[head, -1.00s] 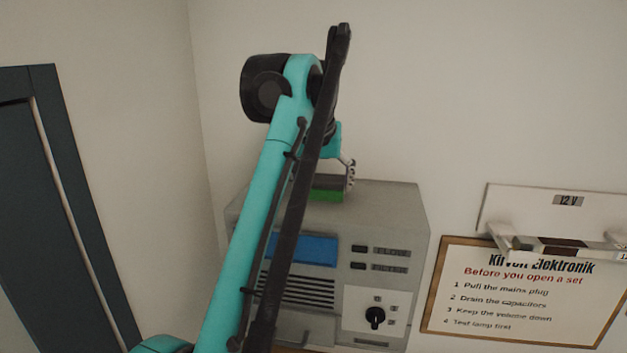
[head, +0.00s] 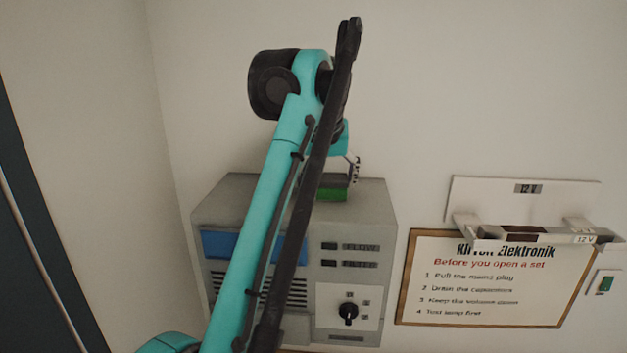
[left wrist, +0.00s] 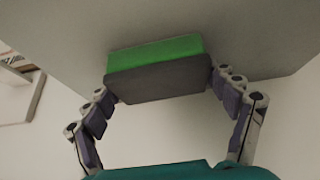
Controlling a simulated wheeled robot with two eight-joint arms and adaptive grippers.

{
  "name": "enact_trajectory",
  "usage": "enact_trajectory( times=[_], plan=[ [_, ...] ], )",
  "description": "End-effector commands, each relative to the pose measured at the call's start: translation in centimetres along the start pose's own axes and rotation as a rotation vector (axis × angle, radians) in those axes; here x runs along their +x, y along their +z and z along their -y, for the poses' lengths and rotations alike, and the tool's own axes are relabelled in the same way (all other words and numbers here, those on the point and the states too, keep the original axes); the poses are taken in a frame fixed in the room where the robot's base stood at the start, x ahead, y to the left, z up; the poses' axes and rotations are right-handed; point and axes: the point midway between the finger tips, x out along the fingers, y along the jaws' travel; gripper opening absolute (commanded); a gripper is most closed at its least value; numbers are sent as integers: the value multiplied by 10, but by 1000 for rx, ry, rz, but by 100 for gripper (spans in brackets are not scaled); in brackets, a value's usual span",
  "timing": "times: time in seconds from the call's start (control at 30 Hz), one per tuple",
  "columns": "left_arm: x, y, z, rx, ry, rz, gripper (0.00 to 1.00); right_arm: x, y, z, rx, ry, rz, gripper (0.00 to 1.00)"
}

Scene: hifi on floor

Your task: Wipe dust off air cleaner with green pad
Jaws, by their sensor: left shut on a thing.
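The air cleaner (head: 362,222) is a grey box with a blue panel, slotted vents and a dark knob on its front, standing against the wall in the head view. The green pad (head: 333,194) has a dark grey backing and sits at its top surface. My left gripper (head: 345,178) is above the top, shut on the pad. In the left wrist view both fingers grip the pad (left wrist: 155,55) at its ends, and its green side faces the grey surface. My arm hides part of the cleaner's front and top. No dust can be made out. My right gripper is not in view.
A wall shelf (head: 525,192) marked 12 V and a framed notice (head: 490,280) hang to the right of the cleaner. A dark door frame (head: 40,270) stands at the left. The wall above is bare.

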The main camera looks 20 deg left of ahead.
Motion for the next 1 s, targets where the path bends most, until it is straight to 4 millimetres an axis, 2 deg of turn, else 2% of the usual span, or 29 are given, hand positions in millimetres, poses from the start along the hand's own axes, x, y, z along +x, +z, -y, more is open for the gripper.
enact_trajectory(
  times=[0.17,0.57,0.77,1.0],
  plan=[
    [0,0,-7,1,0,0,53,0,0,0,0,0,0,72],
    [1,3,-37,0,0,0,53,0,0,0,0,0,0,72],
    [0,2,-33,-2,-1,0,53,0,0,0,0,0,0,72],
    [2,2,-13,-3,-1,0,53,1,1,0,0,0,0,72]
  ],
)
